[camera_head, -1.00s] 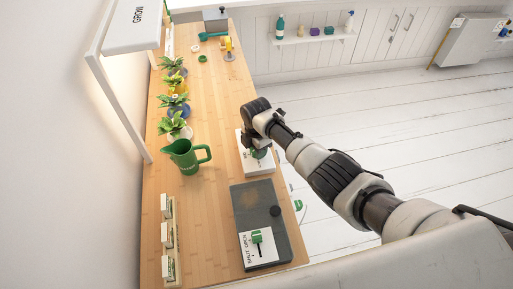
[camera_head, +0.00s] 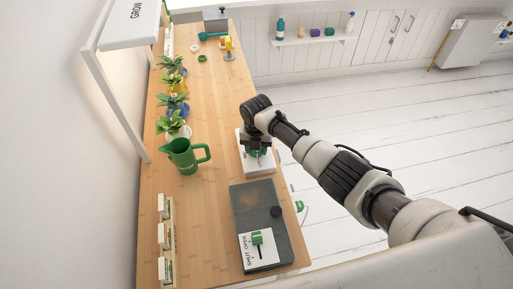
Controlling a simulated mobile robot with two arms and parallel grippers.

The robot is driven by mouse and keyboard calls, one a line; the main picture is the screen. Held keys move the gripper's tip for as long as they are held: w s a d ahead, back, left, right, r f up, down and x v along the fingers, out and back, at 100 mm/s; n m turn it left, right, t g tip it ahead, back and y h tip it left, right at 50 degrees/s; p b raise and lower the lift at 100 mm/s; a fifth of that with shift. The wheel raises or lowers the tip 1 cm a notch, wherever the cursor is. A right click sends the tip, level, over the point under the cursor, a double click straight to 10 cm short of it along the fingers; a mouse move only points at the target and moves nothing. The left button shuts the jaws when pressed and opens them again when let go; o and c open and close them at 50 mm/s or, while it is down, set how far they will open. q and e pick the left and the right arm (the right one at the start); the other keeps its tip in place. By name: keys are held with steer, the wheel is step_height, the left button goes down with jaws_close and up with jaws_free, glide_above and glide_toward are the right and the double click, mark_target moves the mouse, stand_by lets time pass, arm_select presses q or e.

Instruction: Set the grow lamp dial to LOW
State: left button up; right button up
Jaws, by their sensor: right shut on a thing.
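The white grow lamp (camera_head: 133,28), marked GROW, stands over the left side of the wooden desk. A white control box (camera_head: 262,168) sits at the desk's right edge with a green dial (camera_head: 259,154) on top. My right gripper (camera_head: 258,146) points down over the box and is shut on the dial. The gripper and wrist hide much of the dial and box, so I cannot read its labels or setting. My left gripper is not in view.
A green pitcher (camera_head: 183,156) stands left of the box. Potted plants (camera_head: 172,104) line the left side. The mid-desk behind the box is clear.

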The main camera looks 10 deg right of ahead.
steer(key=shift+n, duration=0.6)
steer(key=o, duration=0.9)
step_height(320, 180, up, 11)
steer(key=shift+f+b, duration=0.1)
steer(key=shift+b, duration=0.4)
